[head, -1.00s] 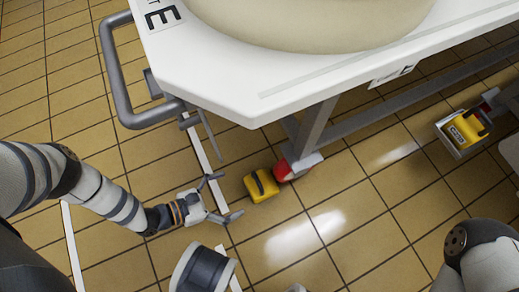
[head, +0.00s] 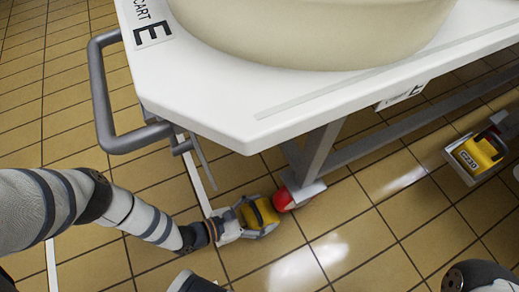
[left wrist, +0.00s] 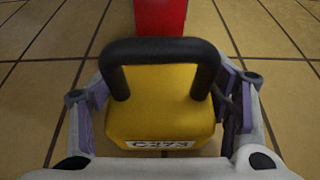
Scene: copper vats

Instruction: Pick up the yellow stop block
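The yellow stop block (head: 262,212), with a black loop handle, sits on the tiled floor by the red-covered foot of the cart leg. In the left wrist view the yellow stop block (left wrist: 160,110) is centred, its handle across the top and a white label low on its near face. My left gripper (head: 252,220) is low at the block, its fingers spread on either side. In the left wrist view the left gripper (left wrist: 163,92) straddles the block; firm contact by the pads is not clear.
The white cart top (head: 210,95) with a large pale vat (head: 310,30) overhangs close behind. A grey handle (head: 100,95) juts from its left end. The red foot (head: 290,197) is beside the block. Another yellow block (head: 478,152) is in a grey holder at right.

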